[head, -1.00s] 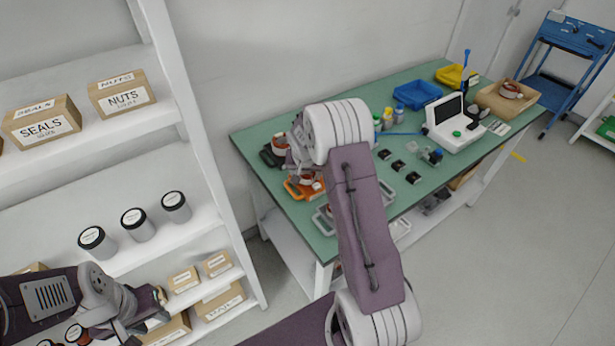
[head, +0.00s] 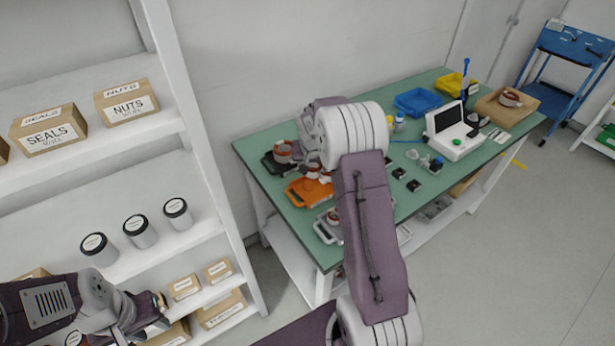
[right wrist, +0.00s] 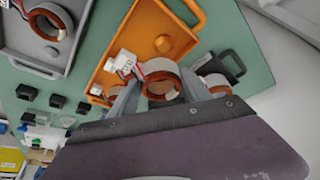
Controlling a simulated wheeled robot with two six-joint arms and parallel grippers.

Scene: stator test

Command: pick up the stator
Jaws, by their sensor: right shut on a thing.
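My right gripper (right wrist: 165,92) is shut on a stator (right wrist: 158,78), a pale ring with copper windings, with red leads and a white connector (right wrist: 123,62). The stator is over one end of the orange tray (right wrist: 160,18), and seems to be held above it. In the head view my right gripper (head: 316,168) is at the near left of the green table, partly hidden by my arm; the orange tray (head: 306,191) is just below. My left gripper (head: 150,312) is by the lower shelves at the bottom left; its fingers are too unclear to read.
Another stator (head: 283,149) sits on the black tray (head: 275,165); a third (head: 334,216) sits on the pale grey tray (head: 323,228). Blue bin (head: 417,101), white device (head: 455,140) and small black parts stand farther right. Shelves (head: 190,235) stand left.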

